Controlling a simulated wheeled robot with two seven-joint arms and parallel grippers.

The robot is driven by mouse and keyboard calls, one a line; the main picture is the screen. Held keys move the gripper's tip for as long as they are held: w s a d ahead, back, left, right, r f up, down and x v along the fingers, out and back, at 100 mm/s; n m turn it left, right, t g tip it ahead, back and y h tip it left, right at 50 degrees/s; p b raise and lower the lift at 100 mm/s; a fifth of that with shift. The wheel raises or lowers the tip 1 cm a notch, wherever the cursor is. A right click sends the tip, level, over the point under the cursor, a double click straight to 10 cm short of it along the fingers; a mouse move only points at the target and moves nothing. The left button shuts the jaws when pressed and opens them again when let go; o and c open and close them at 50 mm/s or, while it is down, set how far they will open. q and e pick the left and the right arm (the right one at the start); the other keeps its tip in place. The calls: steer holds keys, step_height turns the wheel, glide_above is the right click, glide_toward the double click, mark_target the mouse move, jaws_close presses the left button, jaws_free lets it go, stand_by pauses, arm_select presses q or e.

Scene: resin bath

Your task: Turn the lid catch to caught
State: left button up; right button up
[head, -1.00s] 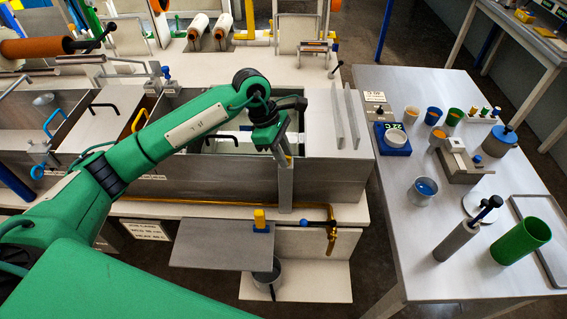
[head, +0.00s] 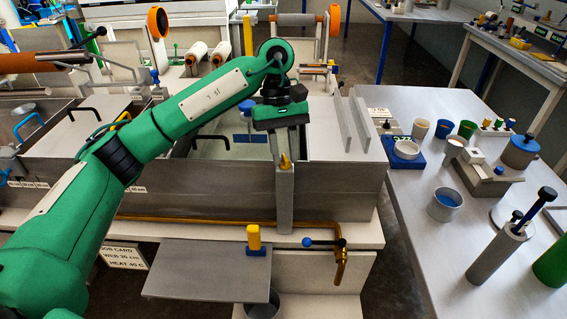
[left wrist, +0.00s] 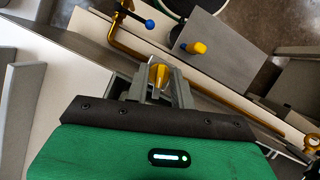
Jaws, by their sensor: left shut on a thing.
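The lid catch, a small yellow tab (head: 285,161), sits at the top of a grey upright post (head: 285,200) on the front wall of the bath. My left gripper (head: 284,153) points down from above, with one finger on each side of the tab. It is shut on the tab. In the left wrist view the yellow tab (left wrist: 159,74) shows between the two grey fingers (left wrist: 158,84). The fingers hide part of the catch, and I cannot tell its exact turn. My right gripper is in neither view.
The bath (head: 215,205) lies open behind the catch, with a blue-topped item (head: 247,108) inside. A brass pipe with a blue-ended valve lever (head: 325,242) runs below. A grey shelf (head: 205,272) with a yellow block (head: 254,238) juts out in front. A side table (head: 425,235) holds cups.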

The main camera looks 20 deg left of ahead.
arm_select(q)
steer(key=shift+m+y, duration=0.3)
steer(key=shift+m, duration=0.4)
steer(key=shift+r+m, duration=0.1)
steer(key=shift+m, duration=0.5)
steer(key=shift+m+y, duration=0.3)
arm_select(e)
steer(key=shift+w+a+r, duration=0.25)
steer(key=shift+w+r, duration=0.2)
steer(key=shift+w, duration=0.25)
arm_select(q)
steer(key=shift+d+m, duration=0.1)
steer(key=shift+m, duration=0.2)
steer(key=o, duration=0.6)
steer(key=shift+o, duration=0.2)
steer(key=shift+w, duration=0.1)
